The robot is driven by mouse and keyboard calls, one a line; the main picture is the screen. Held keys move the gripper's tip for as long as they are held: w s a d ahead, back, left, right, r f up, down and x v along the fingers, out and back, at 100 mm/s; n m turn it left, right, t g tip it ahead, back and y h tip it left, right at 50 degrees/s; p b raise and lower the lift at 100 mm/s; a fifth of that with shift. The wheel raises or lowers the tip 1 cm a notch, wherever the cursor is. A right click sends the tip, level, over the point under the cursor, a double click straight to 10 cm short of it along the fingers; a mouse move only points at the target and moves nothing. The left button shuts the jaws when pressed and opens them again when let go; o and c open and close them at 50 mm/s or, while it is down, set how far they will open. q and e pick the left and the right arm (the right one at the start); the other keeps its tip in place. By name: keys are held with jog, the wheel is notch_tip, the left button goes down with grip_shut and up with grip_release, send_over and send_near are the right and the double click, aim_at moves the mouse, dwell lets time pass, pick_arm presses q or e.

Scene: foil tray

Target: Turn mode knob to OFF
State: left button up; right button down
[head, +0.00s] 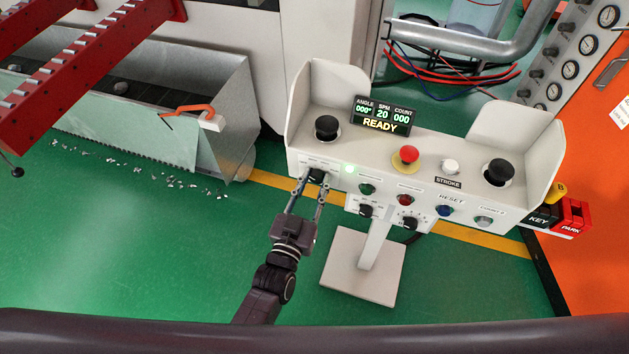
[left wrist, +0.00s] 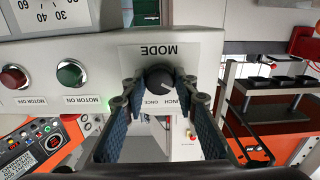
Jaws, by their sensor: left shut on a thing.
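The mode knob (head: 317,175) is a round black knob at the left end of the control box's front face. In the left wrist view the knob (left wrist: 160,78) sits under an upside-down MODE label, with the words ONCE and INCH near it. A pale pointer mark shows on the knob; I cannot tell for sure which position it marks. An OFF label is not readable. My left gripper (head: 314,186) reaches up from below, its two fingers shut on the knob from either side. They also flank it in the left wrist view (left wrist: 160,92). My right gripper is out of view.
The control box (head: 345,155) stands on a pedestal and carries a lit READY display (head: 381,118), a red stop button (head: 405,157) and several other knobs and buttons. A green motor button (left wrist: 69,73) is beside the mode knob. A metal bin (head: 215,130) stands at left.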

pick_arm(q)
jog(key=o, duration=1.2)
jog(key=shift+c, duration=0.2)
jog(key=v, duration=1.2)
jog(key=s+a+f+g+y, duration=0.1)
jog(key=s+a+f+g, duration=0.15)
jog(key=f, duration=0.75)
jog(key=s+a+f+g+y, duration=0.1)
jog(key=s+a+f+g, duration=0.2)
jog(key=f, duration=0.6)
jog(key=s+a+f+g, duration=0.1)
jog(key=s+f+g, duration=0.25)
jog(key=f, duration=0.65)
jog(key=s+a+f+g+y, duration=0.1)
jog(key=s+a+f, duration=0.3)
jog(key=s, duration=0.4)
jog(key=s+a+f+g+y, duration=0.1)
jog(key=s+a+f+g, duration=0.2)
jog(key=s+f, duration=0.3)
jog(key=s+a+f+n+g+y, duration=0.1)
jog(key=s+a+f+g, duration=0.2)
jog(key=s, duration=0.7)
notch_tip(320, 180, down, 3)
jog(key=a, duration=0.3)
jog(key=shift+y, duration=0.3)
